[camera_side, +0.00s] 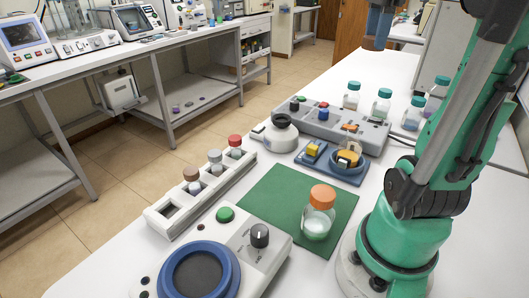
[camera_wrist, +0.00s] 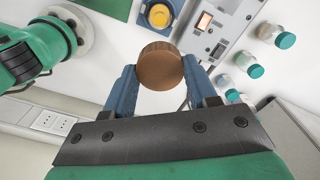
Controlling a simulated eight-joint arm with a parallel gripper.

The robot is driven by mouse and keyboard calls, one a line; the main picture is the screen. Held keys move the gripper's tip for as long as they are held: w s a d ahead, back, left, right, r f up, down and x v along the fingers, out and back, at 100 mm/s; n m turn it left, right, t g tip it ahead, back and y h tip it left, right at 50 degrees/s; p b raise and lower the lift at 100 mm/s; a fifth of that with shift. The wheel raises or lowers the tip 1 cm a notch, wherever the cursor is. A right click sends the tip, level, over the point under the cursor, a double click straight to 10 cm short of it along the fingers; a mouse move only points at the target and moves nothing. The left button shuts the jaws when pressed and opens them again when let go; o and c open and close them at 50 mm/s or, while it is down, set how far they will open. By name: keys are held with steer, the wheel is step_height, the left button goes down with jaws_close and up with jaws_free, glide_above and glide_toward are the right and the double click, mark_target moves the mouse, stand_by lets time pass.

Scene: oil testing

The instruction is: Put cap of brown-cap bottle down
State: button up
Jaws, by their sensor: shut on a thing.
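My gripper (camera_wrist: 160,77) is shut on a round brown cap (camera_wrist: 160,64), held between its two blue fingers in the wrist view. A clear bottle with an orange-brown cap (camera_side: 322,197) stands upright on the green mat (camera_side: 262,207). A small vial with a brown cap (camera_side: 191,175) stands in the white rack (camera_side: 168,213). I cannot tell which bottle the held cap belongs to.
Several teal-capped bottles (camera_side: 381,103) stand at the back right. A blue tray (camera_side: 354,171) with yellow pieces, a grey device (camera_side: 325,129) and a device with a blue ring (camera_side: 233,268) occupy the bench. The mat has free room left of the bottle.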

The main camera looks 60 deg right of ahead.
steer(key=shift+w+a+r, duration=0.1)
steer(key=shift+w+a, duration=0.05)
steer(key=shift+w, duration=0.2)
steer(key=w+a+f+n, duration=0.2)
steer(key=w+a+f, duration=0.2)
steer(key=w, duration=0.2)
steer(key=n, duration=0.2)
glide_above(285, 175)
step_height(285, 175, down, 20)
steer(key=shift+r, duration=0.15)
steer(key=shift+f, duration=2.25)
steer(key=o, duration=1.2)
steer(key=shift+f, duration=0.1)
